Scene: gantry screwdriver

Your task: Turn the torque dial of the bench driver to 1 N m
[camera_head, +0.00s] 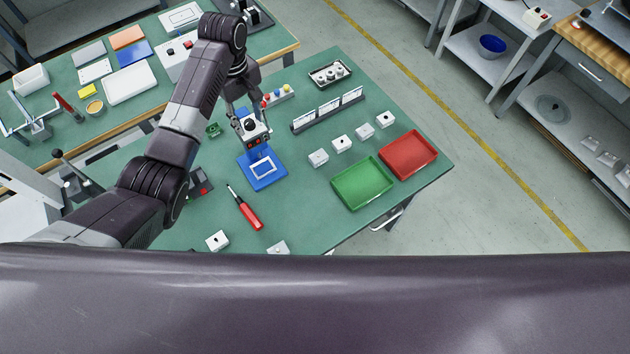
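The bench driver (254,130) appears to be the small white-and-dark unit with red marks, at the back edge of a blue base plate (272,180) with a white-outlined rectangle. My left gripper (242,110) reaches down from above, with its fingers at the top of this unit. The dial itself cannot be made out; the fingers and the small scale hide it. Whether the fingers touch or grip anything is not clear. My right gripper is out of view.
A red-handled screwdriver (248,214) lies in front of the blue plate. White blocks (343,144), a green tray (363,183) and a red tray (409,155) stand to the right. A slotted rack (328,110) is behind. Green tabletop lies clear between the plate and green tray.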

